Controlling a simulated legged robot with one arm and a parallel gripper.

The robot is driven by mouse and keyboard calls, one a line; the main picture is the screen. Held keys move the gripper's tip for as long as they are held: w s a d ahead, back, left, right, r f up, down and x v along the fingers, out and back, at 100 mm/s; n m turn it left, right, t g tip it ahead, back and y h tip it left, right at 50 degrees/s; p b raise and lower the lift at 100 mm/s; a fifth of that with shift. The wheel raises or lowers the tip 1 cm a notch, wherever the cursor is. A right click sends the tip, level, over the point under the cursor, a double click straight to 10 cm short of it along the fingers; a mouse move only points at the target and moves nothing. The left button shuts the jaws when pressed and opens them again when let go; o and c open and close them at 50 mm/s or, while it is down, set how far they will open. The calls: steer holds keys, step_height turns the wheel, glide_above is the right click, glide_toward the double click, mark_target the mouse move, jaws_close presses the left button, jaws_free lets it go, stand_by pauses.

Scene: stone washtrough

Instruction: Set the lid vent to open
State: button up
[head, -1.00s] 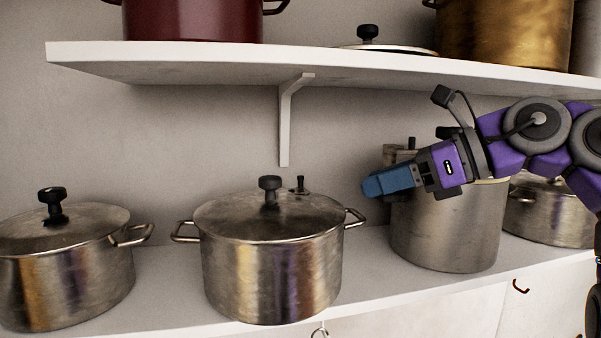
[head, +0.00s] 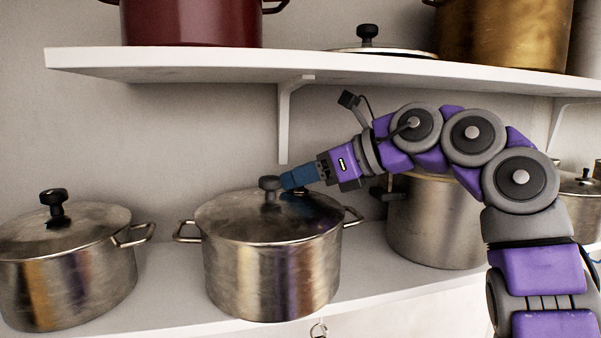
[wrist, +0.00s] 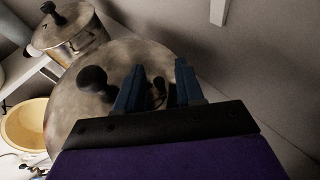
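The middle steel pot (head: 270,275) stands on the lower shelf with its metal lid (head: 235,215) on. The lid has a black knob (head: 269,188), also seen in the wrist view (wrist: 95,82). The small dark lid vent (wrist: 158,88) is between my two blue fingers in the wrist view. In the head view it is hidden behind my gripper (head: 292,179). In the wrist view my gripper (wrist: 160,68) is open, a finger on each side of the vent, with gaps visible. I cannot tell the vent's setting.
Another lidded pot (head: 70,285) stands to the left, and a tall pot (head: 430,235) stands to the right behind my arm. The upper shelf (head: 200,68) and its bracket (head: 285,125) are above and behind. A yellow bowl (wrist: 25,128) lies below in the wrist view.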

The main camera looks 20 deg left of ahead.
steer(key=shift+d+r, duration=0.15)
steer(key=shift+d, duration=0.8)
steer(key=c, duration=0.3)
steer(key=shift+s+a, duration=0.1)
steer(key=shift+a, duration=0.6)
jaws_close()
steer(key=shift+d, duration=0.25)
steer(key=shift+t+b, duration=0.3)
steer(key=shift+b, duration=0.2)
steer(key=shift+d+f+m+b, duration=0.1)
steer(key=shift+f+m+b, duration=0.1)
steer(key=shift+m+b, duration=0.15)
steer(key=shift+m+t+b, duration=0.55)
steer(key=shift+t+b, duration=0.15)
steer(key=shift+t, duration=0.1)
steer(key=shift+s+d+r+m+t+h+b, duration=0.15)
steer(key=shift+m+t+h+b, duration=0.35)
steer(key=shift+m+t+b, duration=0.25)
